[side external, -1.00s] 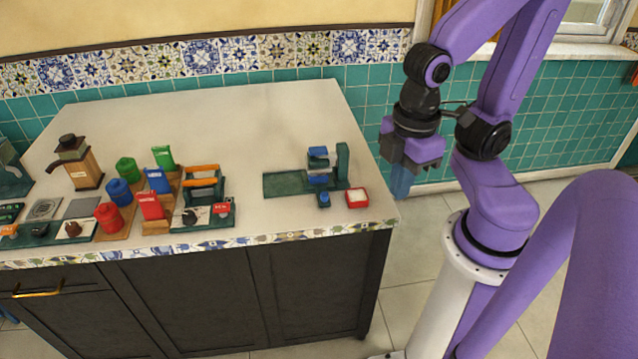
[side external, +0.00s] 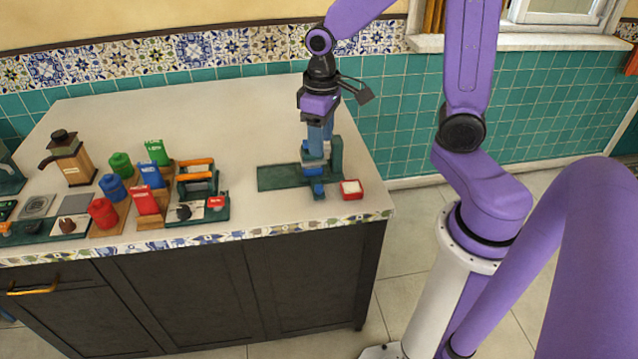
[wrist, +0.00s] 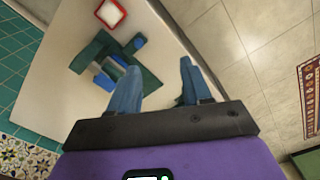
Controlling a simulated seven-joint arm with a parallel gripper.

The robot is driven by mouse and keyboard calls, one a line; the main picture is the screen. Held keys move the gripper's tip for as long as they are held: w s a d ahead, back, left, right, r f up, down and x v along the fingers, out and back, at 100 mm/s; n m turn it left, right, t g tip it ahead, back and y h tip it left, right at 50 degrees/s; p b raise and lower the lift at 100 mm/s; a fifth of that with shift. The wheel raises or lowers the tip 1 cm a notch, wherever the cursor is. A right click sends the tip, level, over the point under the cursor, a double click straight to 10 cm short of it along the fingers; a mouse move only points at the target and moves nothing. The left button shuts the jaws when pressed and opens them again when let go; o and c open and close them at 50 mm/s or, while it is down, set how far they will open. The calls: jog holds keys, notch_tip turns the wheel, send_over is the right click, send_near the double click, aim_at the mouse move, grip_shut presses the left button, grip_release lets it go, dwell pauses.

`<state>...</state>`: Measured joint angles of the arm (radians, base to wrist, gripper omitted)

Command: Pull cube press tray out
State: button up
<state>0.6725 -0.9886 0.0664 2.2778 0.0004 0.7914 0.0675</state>
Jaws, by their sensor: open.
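The cube press stands near the counter's right end: a dark green base plate (side external: 278,178), a green upright (side external: 337,158) and blue parts. A small blue block (side external: 318,189) shows at its front edge; I cannot tell if it is the tray's handle. My gripper (side external: 317,145) points down over the press, its blue fingers overlapping the press's upper part in the side view. In the wrist view my gripper (wrist: 158,82) is open, with nothing seen between its fingers. The press (wrist: 148,80) lies mostly left of them, partly hidden by one finger. Contact cannot be told.
A red box with a white top (side external: 350,189) sits right of the press, near the counter edge. Red, blue and green canisters (side external: 112,187) and a green rack with orange bars (side external: 197,178) stand to the left. The counter behind (side external: 220,120) is clear.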

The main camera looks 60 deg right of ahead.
aim_at(319, 186)
jog(key=w+d+f+m, duration=0.2)
jog(key=w+d+m, duration=0.1)
jog(key=w+d, duration=0.15)
jog(key=f, duration=1.7)
jog(key=shift+s+d, duration=0.2)
jog(key=shift+s, duration=0.1)
